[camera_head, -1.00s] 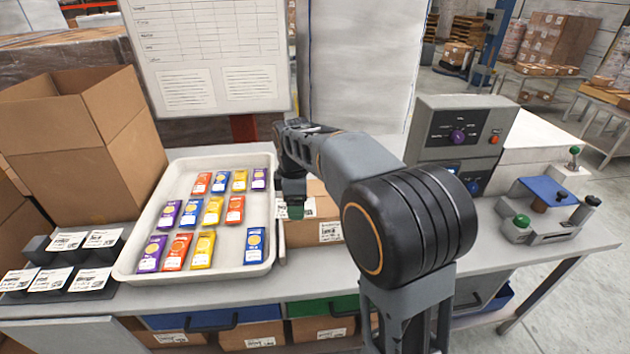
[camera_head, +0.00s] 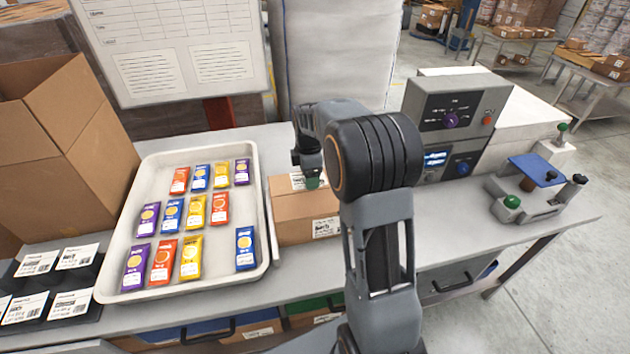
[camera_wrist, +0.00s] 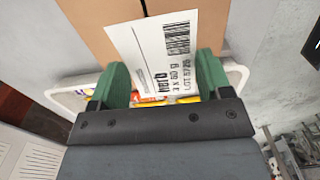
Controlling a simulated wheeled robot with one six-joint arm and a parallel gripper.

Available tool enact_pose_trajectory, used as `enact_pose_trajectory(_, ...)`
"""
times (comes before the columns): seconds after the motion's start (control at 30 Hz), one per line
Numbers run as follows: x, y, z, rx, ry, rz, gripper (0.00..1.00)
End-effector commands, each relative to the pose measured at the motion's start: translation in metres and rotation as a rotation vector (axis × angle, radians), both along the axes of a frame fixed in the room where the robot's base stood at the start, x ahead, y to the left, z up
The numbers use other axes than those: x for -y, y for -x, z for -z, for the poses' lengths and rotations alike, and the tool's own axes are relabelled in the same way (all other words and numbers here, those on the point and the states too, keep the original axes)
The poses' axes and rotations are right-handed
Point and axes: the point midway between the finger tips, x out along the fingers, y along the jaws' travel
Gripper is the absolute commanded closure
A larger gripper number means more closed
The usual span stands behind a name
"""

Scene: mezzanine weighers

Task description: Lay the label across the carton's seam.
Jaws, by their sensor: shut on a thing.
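The closed brown carton (camera_head: 292,222) stands on the bench just right of the tray. My gripper (camera_head: 313,180) is over the back part of its top. The label extends over the carton top (camera_wrist: 100,25) and is tilted. A short stretch of seam (camera_wrist: 144,8) shows beyond its far edge. I cannot tell whether the label touches the carton.
A white tray (camera_head: 118,277) of colourful packets lies close on the carton's left. An open box (camera_head: 85,140) and black blocks with labels (camera_head: 70,259) are farther left. A grey control box (camera_head: 455,120) stands behind right. Bare bench (camera_head: 450,230) lies to the right.

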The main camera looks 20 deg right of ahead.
Motion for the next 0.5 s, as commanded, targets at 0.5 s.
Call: enact_pose_trajectory(0.5,0.023,-0.008,0.043,-0.003,-0.001,0.001,0.53)
